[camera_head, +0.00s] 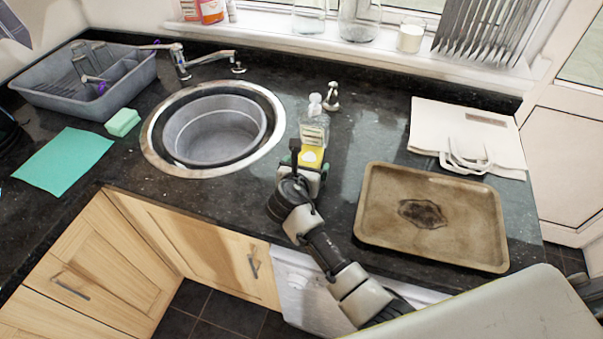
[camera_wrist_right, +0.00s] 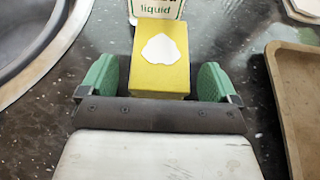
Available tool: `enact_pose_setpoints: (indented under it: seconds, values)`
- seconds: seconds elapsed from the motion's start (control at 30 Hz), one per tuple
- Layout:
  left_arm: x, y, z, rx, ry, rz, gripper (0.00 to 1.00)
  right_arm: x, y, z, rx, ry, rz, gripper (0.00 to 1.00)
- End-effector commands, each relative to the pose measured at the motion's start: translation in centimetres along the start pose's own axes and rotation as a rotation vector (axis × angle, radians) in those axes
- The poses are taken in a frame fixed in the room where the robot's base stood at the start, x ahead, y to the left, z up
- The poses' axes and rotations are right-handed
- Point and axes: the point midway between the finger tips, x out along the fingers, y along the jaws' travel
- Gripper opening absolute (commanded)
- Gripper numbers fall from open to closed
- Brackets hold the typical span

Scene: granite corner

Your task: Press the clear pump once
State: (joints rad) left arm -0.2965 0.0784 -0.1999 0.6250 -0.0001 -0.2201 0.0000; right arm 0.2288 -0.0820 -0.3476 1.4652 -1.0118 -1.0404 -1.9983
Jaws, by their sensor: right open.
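The clear pump (camera_head: 314,128) is a see-through bottle with a white pump head and a pale label. It stands upright on the dark granite counter, right of the sink. In the right wrist view only its lower label (camera_wrist_right: 160,12), with the word "liquid", shows at the top edge; its head is out of frame there. My right gripper (camera_head: 309,163) is in front of the bottle, with its green fingertips spread. A yellow block (camera_wrist_right: 160,70) with a white patch on top lies between and ahead of the fingertips, in front of the bottle. My left gripper is not in view.
A round sink (camera_head: 213,130) with a grey basin is to the left, and a brown tray (camera_head: 430,215) to the right. A small metal fitting (camera_head: 332,97) stands right behind the bottle. A white bag (camera_head: 465,135) lies behind the tray. Counter between bottle and tray is clear.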

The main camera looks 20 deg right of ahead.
Motion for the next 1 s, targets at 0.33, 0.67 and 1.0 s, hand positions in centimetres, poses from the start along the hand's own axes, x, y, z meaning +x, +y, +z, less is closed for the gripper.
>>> enact_pose_setpoints:
  seconds: [0.33,0.67,1.0]
  values:
    - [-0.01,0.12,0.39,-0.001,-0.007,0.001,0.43,0.79,0.00,-0.01,0.000,0.000,0.001,0.92]
    - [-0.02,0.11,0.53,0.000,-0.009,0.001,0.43,0.77,-0.01,-0.02,0.000,0.000,0.001,0.53]
    - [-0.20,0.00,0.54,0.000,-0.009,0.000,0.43,0.80,-0.10,0.05,-0.001,0.000,0.000,0.39]
